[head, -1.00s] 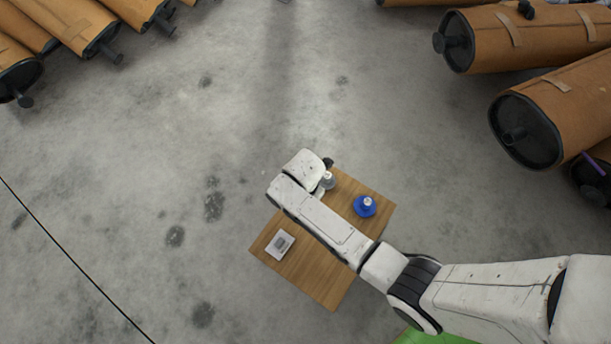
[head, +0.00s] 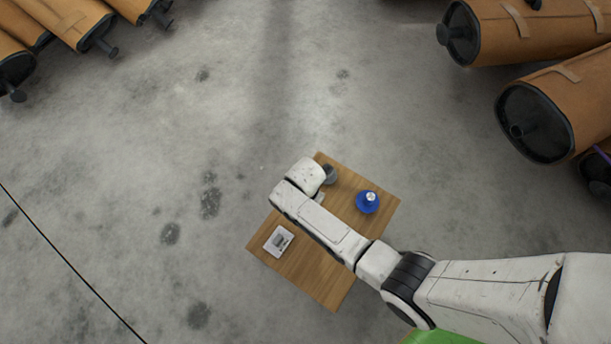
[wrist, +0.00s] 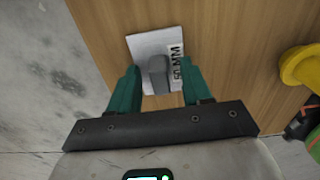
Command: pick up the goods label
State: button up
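In the wrist view a white goods label (wrist: 150,45) with a grey shape and "50 MM" printing lies near the edge of a wooden board (wrist: 225,50). My gripper (wrist: 160,80) has its two green fingers apart, one toward each side of the label's near part. Nothing is clamped between them. How far the fingertips are above the label I cannot tell. In the head view my arm hides the gripper. A white card (head: 278,241) with a grey patch lies at the board's left; I cannot tell whether it is the same label.
A blue object with a white top (head: 367,202) stands on the board's right side. The wrist view shows a yellow object (wrist: 301,67) at the right edge, with dark, orange and green parts below it. Brown wrapped mufflers (head: 536,120) lie at both upper corners. Grey floor (head: 200,130) is clear.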

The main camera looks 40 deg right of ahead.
grip_shut()
jog(key=shift+r, duration=0.1)
dwell(0.3)
